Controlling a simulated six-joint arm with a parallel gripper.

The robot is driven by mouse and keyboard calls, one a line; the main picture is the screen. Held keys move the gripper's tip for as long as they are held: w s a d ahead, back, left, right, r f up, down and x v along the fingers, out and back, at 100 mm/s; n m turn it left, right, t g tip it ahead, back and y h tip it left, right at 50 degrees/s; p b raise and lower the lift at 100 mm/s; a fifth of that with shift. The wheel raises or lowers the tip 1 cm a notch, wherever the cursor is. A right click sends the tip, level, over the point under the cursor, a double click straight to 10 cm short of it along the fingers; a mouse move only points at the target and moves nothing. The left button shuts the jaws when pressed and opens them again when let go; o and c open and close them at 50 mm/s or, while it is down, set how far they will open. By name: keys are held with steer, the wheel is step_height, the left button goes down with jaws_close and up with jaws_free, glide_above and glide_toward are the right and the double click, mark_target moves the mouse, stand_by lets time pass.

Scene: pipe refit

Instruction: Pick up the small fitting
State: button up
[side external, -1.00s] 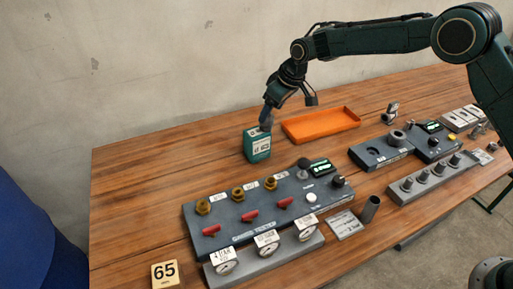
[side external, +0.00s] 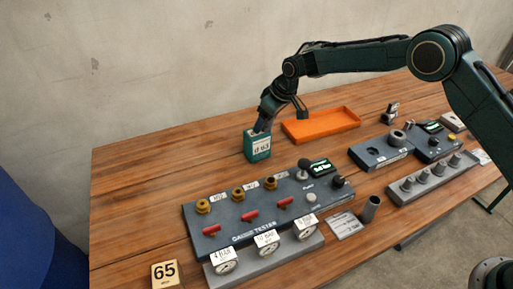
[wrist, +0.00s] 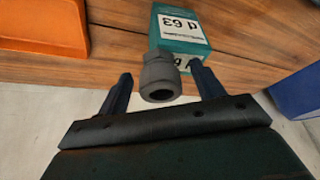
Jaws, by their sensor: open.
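The small fitting (wrist: 160,76) is a short dark grey, stepped hollow piece with a round open end. In the wrist view it shows between the two fingers of my gripper (wrist: 165,84), with visible gaps on both sides. My gripper is open. In the side view my gripper (side external: 263,124) points down at the top of a green box (side external: 257,147), and the fitting is hard to make out there. The box also shows behind the fitting in the wrist view (wrist: 163,25). I cannot tell whether the fitting touches the box.
An orange tray (side external: 322,136) lies right of the box; its edge also shows in the wrist view (wrist: 40,22). A gauge tester panel (side external: 232,240) with red levers and brass fittings stands in front. A grey rack (side external: 430,191) stands farther right. Bare table lies left of the box.

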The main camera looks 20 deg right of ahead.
steer(key=c, duration=1.2)
steer(key=shift+o, duration=0.2)
steer(key=shift+r, duration=0.2)
step_height(320, 180, up, 20)
steer(key=shift+f, duration=0.15)
